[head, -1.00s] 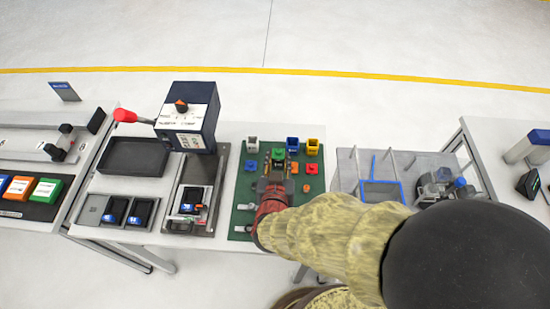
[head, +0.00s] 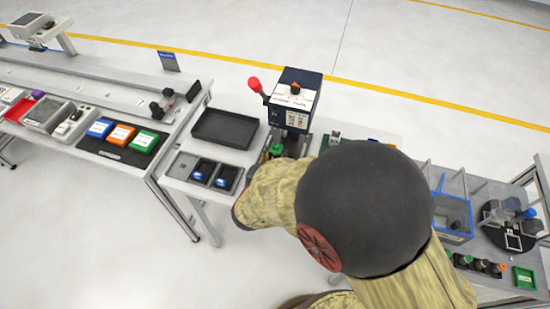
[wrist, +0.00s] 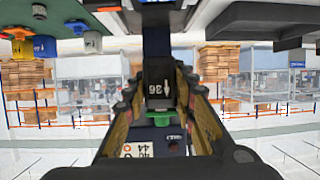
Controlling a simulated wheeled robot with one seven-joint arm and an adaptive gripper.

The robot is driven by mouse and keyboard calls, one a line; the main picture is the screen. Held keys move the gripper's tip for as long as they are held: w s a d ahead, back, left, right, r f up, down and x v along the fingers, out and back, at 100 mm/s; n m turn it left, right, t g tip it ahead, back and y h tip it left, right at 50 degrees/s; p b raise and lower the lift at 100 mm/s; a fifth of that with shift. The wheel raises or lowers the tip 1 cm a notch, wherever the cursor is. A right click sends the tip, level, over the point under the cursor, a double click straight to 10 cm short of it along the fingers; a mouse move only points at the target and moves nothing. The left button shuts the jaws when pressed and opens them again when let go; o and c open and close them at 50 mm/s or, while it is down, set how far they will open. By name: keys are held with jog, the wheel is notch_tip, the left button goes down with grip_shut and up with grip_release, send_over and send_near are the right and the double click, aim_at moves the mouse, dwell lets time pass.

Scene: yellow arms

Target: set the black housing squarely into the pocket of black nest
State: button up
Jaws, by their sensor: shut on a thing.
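My gripper (wrist: 158,95) is shut on a dark block, which I take for the black housing (wrist: 158,88); it bears a white arrow and number. A green part (wrist: 155,118) shows just beyond the block; I cannot tell whether it belongs to it.
An empty black tray (head: 225,129) lies left of the press. A grey tray (head: 182,165) with two dark, blue-marked parts is in front of it. The green board (head: 383,147) is mostly behind my arm. A blue-edged bin (head: 452,215) stands to the right.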

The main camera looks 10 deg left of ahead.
jog(key=shift+a+r, duration=0.15)
jog(key=shift+f+b, duration=0.25)
jog(key=shift+b, duration=0.05)
notch_tip(320, 180, down, 5)
jog(key=b, duration=0.4)
jog(key=shift+r+b, duration=0.15)
jog(key=shift+b, duration=0.15)
jog(key=shift+f+b, duration=0.35)
jog(key=shift+f, duration=0.5)
jog(key=shift+f, duration=0.1)
